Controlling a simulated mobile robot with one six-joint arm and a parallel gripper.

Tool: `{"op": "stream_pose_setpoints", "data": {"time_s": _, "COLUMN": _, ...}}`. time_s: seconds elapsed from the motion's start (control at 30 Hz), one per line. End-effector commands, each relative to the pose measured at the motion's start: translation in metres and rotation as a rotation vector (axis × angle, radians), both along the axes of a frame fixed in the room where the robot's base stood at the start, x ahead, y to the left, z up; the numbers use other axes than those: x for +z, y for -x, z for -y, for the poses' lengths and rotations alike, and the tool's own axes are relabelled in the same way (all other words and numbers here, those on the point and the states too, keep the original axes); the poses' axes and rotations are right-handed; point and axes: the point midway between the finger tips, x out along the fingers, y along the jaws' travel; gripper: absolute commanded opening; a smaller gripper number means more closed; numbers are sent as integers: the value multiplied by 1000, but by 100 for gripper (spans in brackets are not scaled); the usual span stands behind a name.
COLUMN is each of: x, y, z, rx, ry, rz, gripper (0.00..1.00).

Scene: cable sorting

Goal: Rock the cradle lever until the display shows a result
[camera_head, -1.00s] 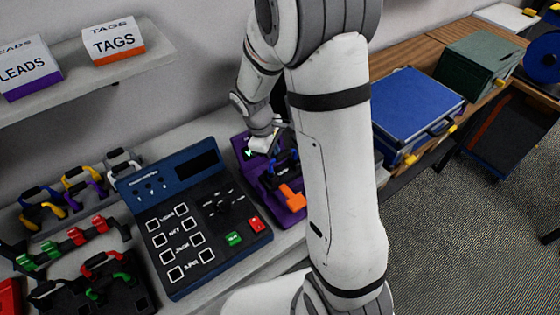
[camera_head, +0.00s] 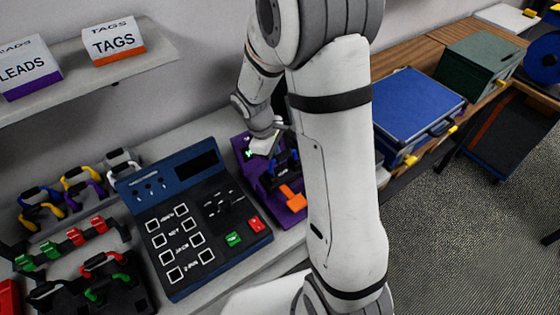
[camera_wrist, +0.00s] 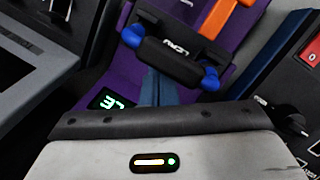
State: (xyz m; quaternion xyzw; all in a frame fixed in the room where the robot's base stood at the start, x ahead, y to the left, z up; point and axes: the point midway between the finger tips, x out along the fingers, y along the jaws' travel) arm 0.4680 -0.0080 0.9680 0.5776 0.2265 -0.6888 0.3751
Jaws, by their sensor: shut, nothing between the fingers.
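The purple cradle (camera_head: 241,146) stands right of the blue tester, partly hidden by my arm. Its orange lever (camera_head: 292,198) is at the near end; part of it shows at the top of the wrist view (camera_wrist: 228,16). A black lead with blue ends (camera_wrist: 172,58) lies across the cradle. A small cradle display (camera_wrist: 107,100) is lit with green characters, seen at a slant and hard to read surely. My gripper (camera_head: 266,143) is over the far part of the cradle, shut and empty, away from the orange lever. Its fingers (camera_wrist: 159,90) are partly hidden in the wrist view.
The blue tester (camera_head: 190,225) with buttons and a dark screen sits close on the left. Racks of coloured leads (camera_head: 75,240) stand further left. A shelf with labelled boxes (camera_head: 113,40) is above. A blue case (camera_head: 415,105) lies to the right.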

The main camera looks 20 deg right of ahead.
Motion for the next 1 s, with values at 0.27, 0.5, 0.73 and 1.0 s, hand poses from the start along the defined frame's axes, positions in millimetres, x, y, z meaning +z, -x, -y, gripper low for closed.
{"op": "stream_pose_setpoints", "data": {"time_s": 0.27, "x": 10, "y": -10, "z": -3, "rx": 0, "ry": -1, "rz": 1, "gripper": 0}}
{"op": "stream_pose_setpoints", "data": {"time_s": 0.5, "x": 14, "y": -17, "z": -5, "rx": -1, "ry": 0, "rz": 0, "gripper": 0}}
{"op": "stream_pose_setpoints", "data": {"time_s": 0.73, "x": 14, "y": -17, "z": -5, "rx": -1, "ry": 0, "rz": 0, "gripper": 0}}
{"op": "stream_pose_setpoints", "data": {"time_s": 1.0, "x": 29, "y": -32, "z": -10, "rx": -1, "ry": 0, "rz": 0, "gripper": 0}}
